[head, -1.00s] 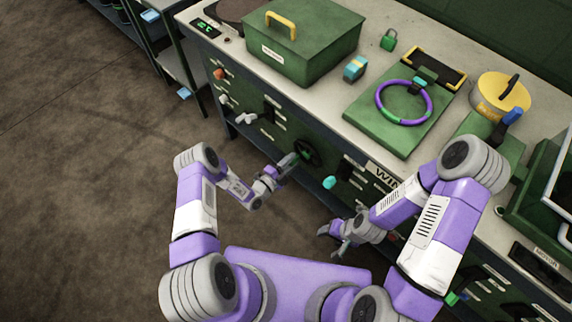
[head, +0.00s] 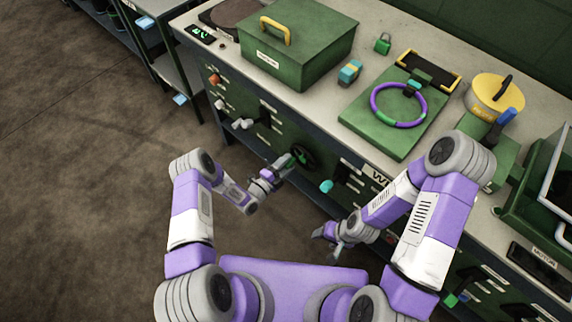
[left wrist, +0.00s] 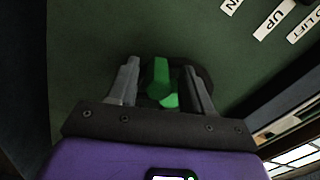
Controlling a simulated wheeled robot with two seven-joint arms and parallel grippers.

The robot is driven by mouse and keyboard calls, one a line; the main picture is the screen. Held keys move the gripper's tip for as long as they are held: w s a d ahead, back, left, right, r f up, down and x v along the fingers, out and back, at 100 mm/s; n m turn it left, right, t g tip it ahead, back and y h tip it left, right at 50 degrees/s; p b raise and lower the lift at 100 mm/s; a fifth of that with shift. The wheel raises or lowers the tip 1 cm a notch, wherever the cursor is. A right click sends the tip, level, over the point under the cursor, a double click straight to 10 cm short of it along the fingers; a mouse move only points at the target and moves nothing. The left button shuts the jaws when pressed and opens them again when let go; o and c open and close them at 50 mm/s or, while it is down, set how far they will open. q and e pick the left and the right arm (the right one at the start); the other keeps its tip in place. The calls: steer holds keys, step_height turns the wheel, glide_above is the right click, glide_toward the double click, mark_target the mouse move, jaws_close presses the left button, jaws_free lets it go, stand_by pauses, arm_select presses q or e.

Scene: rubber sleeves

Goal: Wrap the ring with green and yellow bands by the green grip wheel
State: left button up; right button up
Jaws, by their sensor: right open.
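A purple ring (head: 398,104) with green bands lies on a green board (head: 365,125) on the bench top. A dark clamp with a teal-green part sits at its far edge. I cannot make out yellow bands on the ring. The dark wheel (head: 303,157) with a green grip is on the bench front. My left gripper (head: 290,163) is at this wheel. In the left wrist view the green grip (left wrist: 161,82) stands between the fingers of my left gripper (left wrist: 165,85), which are open with gaps on both sides. My right gripper (head: 328,242) is open and empty, low before the bench.
Floor at left is clear.

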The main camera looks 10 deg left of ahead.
arm_select(q)
steer(key=p+v, duration=0.2)
steer(key=v, duration=0.5)
steer(key=shift+s+a, duration=0.15)
steer(key=shift+s, duration=0.1)
stand_by(0.6)
steer(key=s+r+n+g+y+p, duration=0.1)
steer(key=s+r+n+g+y, duration=0.1)
steer(key=s+n+g, duration=0.2)
steer(key=s+r+n+g+y+p, duration=0.1)
steer(key=s+r+n+g+y, duration=0.1)
steer(key=s+n+g, duration=0.3)
steer(key=s+d+r+n+g+y, duration=0.1)
steer(key=s+n+g, duration=0.4)
steer(key=s+n, duration=0.6)
steer(key=shift+s+r+n+y+p, duration=0.1)
steer(key=shift+r+n+y+p, duration=0.2)
steer(key=shift+n, duration=0.8)
steer(key=shift+s+r+n+y+p, duration=0.1)
steer(key=shift+r+n+y, duration=0.25)
steer(key=shift+n, duration=0.75)
steer(key=shift+f, duration=0.1)
